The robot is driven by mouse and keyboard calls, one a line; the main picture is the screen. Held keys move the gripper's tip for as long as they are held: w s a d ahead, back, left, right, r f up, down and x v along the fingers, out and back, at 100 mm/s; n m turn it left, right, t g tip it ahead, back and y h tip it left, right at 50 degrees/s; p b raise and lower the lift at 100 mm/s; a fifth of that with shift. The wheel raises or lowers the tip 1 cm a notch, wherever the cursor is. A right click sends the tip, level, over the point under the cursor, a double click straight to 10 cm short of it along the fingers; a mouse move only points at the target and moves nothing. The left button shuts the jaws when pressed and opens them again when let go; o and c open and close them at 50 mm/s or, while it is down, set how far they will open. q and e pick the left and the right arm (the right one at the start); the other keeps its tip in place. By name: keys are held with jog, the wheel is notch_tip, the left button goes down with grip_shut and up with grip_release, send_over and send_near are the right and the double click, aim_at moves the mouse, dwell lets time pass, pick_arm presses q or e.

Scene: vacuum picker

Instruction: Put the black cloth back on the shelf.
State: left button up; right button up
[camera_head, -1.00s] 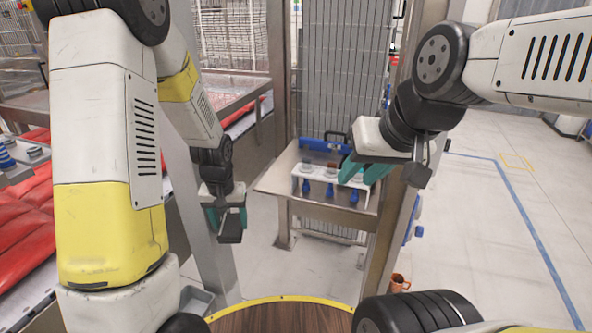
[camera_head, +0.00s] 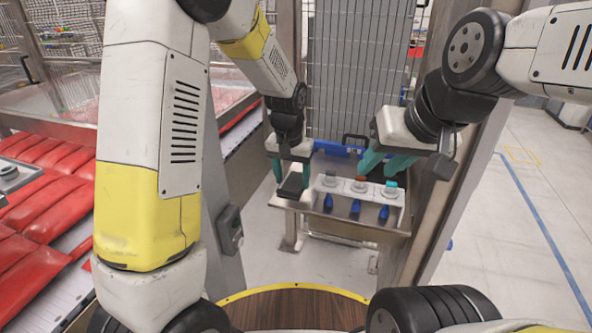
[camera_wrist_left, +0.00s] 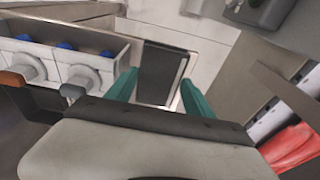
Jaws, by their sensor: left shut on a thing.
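My left gripper (camera_head: 291,175) is shut on the black cloth (camera_head: 292,188), a dark, flat piece hanging below its teal fingers. In the left wrist view the cloth (camera_wrist_left: 161,74) shows as a dark rectangle between the two fingertips (camera_wrist_left: 158,92). In the head view it appears in front of the left part of the metal shelf (camera_head: 386,234); I cannot tell whether it touches the shelf. My right gripper (camera_head: 385,165) has its teal fingers apart and appears empty, above the right part of the shelf.
A white rack (camera_head: 340,190) with several blue-bodied suction cups stands on the shelf, right of the cloth; it also shows at the left wrist view's left (camera_wrist_left: 100,50). A mesh fence (camera_head: 355,70) stands behind. Metal posts flank the shelf.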

aim_at(296, 173)
pick_arm(q)
jog(key=w, duration=0.2)
jog(key=w+d, duration=0.1)
jog(key=shift+w+f, duration=0.15)
jog(key=shift+w, duration=0.2)
jog(key=shift+w+f, duration=0.2)
jog(key=shift+f, duration=1.6)
jog(key=o, duration=0.9)
jog(key=shift+f, duration=0.1)
